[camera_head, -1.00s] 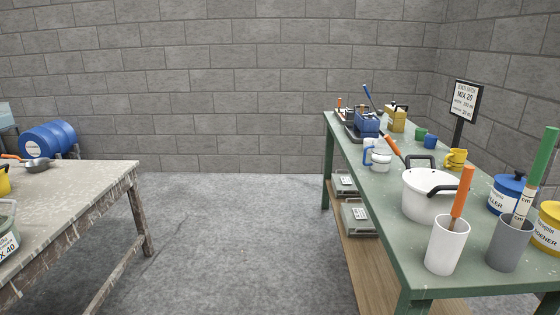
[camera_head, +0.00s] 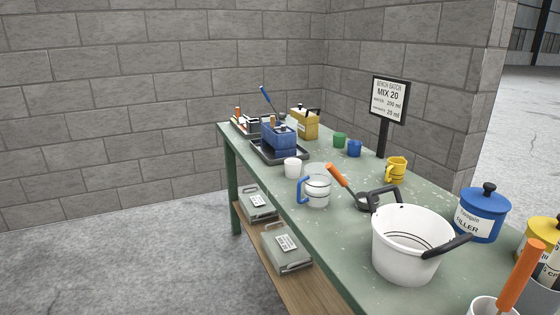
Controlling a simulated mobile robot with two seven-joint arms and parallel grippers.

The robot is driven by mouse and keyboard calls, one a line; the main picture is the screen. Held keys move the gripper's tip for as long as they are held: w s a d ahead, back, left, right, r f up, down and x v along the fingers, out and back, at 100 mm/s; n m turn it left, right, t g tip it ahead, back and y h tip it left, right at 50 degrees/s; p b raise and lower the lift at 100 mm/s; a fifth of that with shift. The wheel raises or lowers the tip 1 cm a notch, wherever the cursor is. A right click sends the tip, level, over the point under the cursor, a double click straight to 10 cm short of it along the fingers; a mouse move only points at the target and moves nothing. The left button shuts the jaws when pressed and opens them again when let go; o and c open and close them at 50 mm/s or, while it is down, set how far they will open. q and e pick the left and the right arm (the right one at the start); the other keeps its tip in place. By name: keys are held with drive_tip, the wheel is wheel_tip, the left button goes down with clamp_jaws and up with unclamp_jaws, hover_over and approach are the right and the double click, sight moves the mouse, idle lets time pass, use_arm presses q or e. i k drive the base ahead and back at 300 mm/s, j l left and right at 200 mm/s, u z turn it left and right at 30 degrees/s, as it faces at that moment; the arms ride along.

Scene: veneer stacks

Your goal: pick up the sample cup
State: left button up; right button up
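Several cups stand on the green bench (camera_head: 262,187); none carries a readable name, so I cannot tell for sure which is the sample cup. A small plain white cup (camera_head: 292,168) stands upright near the middle. A small green cup (camera_head: 340,140) and a small blue cup (camera_head: 354,148) stand side by side towards the back. A yellow mug (camera_head: 396,169) stands further right. A clear jug with a blue handle (camera_head: 317,190) stands in front of the white cup. Neither of my grippers is in view.
A white pot (camera_head: 407,243) with dark handles, a blue filler tin (camera_head: 482,214) and a yellow tin (camera_head: 541,241) crowd the near right. A dark tray (camera_head: 263,153) holds a blue container (camera_head: 279,138). A mix sign (camera_head: 390,99) stands behind. The floor (camera_head: 150,262) at left is clear.

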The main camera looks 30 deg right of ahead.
sight(293, 166)
drive_tip(key=i+j+z, duration=0.1)
drive_tip(key=i+z, duration=0.3)
drive_tip(key=i, duration=0.15)
drive_tip(key=i+j+z, duration=0.3)
drive_tip(key=i+z, duration=0.15)
drive_tip(key=i+j+z, duration=0.25)
drive_tip(key=z, duration=0.2)
drive_tip(key=i+j+z, duration=0.35)
drive_tip(key=z, duration=0.15)
